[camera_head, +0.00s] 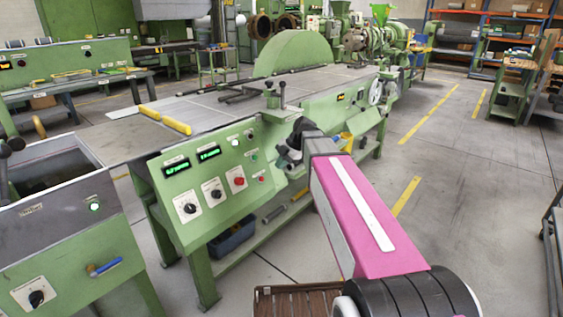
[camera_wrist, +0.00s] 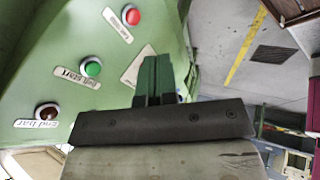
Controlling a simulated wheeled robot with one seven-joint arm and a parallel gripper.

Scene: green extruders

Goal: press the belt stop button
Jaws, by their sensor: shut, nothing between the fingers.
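The belt stop button is a small red button (camera_wrist: 131,15) with a white label, near the top of the wrist view. In the head view it is the small red button (camera_head: 261,180) low on the right of the green sloping panel. The green belt start button (camera_wrist: 92,66) and the end bar button (camera_wrist: 47,113) sit in line with it. My gripper (camera_wrist: 156,62) is shut and empty. Its fingertips show below and right of the red button, apart from it in the picture. In the head view my gripper (camera_head: 288,155) is right of the panel.
The panel also carries two lit displays (camera_head: 178,168), two black knobs (camera_head: 188,208) and a larger red button (camera_head: 238,181) on a white plate. Yellow bars (camera_head: 174,125) lie on the machine top. A blue bin (camera_head: 232,240) is underneath. Open floor (camera_head: 450,190) lies right.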

